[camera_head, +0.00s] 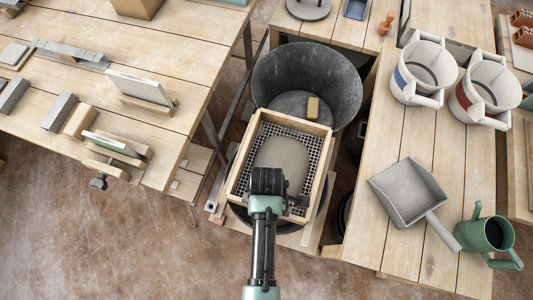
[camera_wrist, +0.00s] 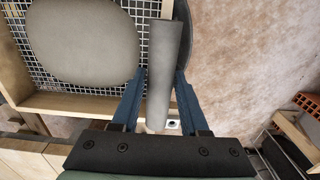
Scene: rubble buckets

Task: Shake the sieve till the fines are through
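The sieve (camera_head: 323,172) is a wooden frame with a wire mesh floor, over a dark round bucket mostly hidden beneath it. A smooth grey oval heap of fines (camera_head: 283,158) lies on the mesh, with bare mesh around it. The sieve rim (camera_wrist: 85,106) and heap (camera_wrist: 82,38) also show in the wrist view. My gripper (camera_wrist: 161,78) is at the sieve's near side, its blue fingers on both sides of a grey round handle (camera_wrist: 163,50) and seeming to touch it. In the head view my wrist hides part of the near rim.
A large grey tub (camera_head: 335,75) stands behind the sieve with a tan block (camera_head: 313,108) inside. The right bench holds two white buckets (camera_head: 405,75) (camera_head: 465,100), a grey dustpan (camera_head: 405,190) and a green watering can (camera_head: 490,235). The left bench (camera_head: 190,60) holds tools and blocks.

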